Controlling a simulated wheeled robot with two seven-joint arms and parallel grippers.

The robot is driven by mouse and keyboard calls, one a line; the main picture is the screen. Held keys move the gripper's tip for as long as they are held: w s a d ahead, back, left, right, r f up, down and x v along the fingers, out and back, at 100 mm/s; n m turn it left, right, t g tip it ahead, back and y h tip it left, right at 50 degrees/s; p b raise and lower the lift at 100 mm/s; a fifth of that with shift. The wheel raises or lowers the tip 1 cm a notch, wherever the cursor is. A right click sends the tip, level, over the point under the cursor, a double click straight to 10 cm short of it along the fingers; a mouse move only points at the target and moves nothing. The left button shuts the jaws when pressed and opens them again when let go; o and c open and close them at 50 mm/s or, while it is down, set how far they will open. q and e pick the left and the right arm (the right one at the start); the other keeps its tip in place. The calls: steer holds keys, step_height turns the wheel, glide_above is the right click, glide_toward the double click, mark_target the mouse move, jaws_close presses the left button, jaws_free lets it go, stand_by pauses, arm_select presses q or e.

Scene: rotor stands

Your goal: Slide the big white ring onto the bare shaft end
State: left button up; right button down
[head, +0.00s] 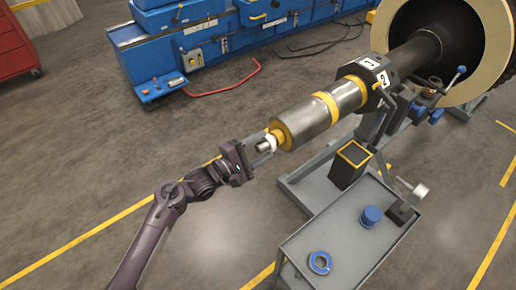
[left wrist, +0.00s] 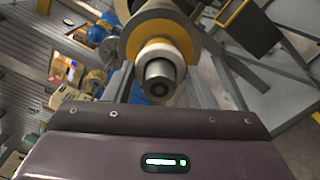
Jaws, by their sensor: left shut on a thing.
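The big white ring (head: 271,141) is at the near end of the rotor shaft in the head view. In the left wrist view the ring (left wrist: 172,50) surrounds the grey shaft end (left wrist: 159,78), whose tip pokes out through it toward the camera. A yellow collar (left wrist: 157,27) lies just behind the ring. Whether ring and collar touch is unclear. My left gripper (head: 265,147) reaches in from the left, its fingers on either side of the ring, shut on it. The fingertips are partly hidden in the head view. My right gripper is not in view.
The steel rotor (head: 303,122) rests on a grey stand and runs into a large round housing (head: 496,45). A grey cart (head: 345,250) at lower right carries a blue ring (head: 320,262) and a blue cap (head: 371,216). The floor at left is open.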

arm_select(q)
steer(key=shift+w+d, duration=0.3)
steer(key=shift+d, duration=0.1)
steer(key=o, duration=1.5)
steer(key=shift+s+a+r+p, duration=0.1)
steer(key=shift+s+a+p, duration=0.15)
steer(key=shift+a+p, duration=0.15)
steer(key=shift+p+v, duration=1.15)
steer(key=shift+v, duration=0.35)
steer(key=shift+p+v, duration=1.6)
steer(key=shift+v, duration=0.95)
